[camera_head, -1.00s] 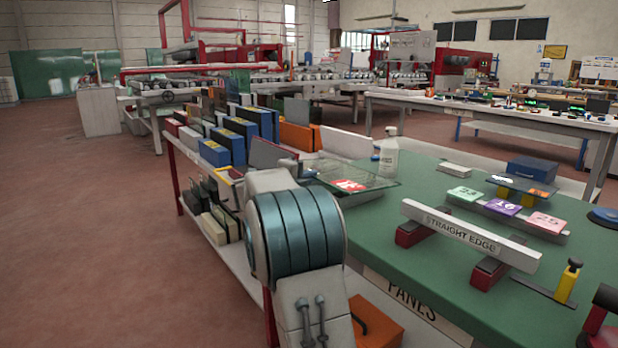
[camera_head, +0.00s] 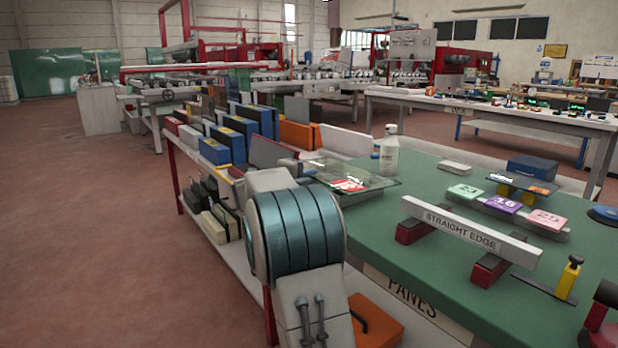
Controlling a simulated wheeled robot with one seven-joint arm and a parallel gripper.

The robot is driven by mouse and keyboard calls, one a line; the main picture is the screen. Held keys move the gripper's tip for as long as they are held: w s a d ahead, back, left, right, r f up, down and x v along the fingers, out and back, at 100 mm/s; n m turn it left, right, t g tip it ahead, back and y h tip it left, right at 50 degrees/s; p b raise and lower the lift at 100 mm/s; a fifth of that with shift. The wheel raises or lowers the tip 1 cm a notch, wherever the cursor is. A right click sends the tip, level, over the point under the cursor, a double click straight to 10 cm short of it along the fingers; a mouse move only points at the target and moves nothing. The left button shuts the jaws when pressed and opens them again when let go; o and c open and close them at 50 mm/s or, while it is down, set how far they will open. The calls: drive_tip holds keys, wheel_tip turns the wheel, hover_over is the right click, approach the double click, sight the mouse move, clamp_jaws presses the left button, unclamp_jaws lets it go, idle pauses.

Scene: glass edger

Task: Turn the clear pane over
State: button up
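A clear pane (camera_head: 380,182) lies about level at the near left end of the green bench (camera_head: 420,262). A red and white label (camera_head: 347,185) shows at its near part; I cannot tell which face it is on. My arm stands in front and reaches toward the pane's left edge. Small grey parts at that edge look like my gripper (camera_head: 312,166), mostly hidden behind my own arm. Its fingers do not show clearly, so I cannot tell whether it touches the pane or how far it is open.
A white spray bottle (camera_head: 389,152) stands just behind the pane. A straight edge (camera_head: 468,232) on red blocks, numbered cards (camera_head: 503,204), a smaller raised glass piece (camera_head: 522,184) and a yellow-handled tool (camera_head: 568,278) occupy the bench's right.

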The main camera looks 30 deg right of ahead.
drive_tip(key=o, duration=0.3)
drive_tip(key=shift+o, duration=0.2)
drive_tip(key=shift+f, duration=0.1)
drive_tip(key=p+v, duration=0.3)
drive_tip(key=v, duration=1.1)
drive_tip(key=shift+d, duration=0.1)
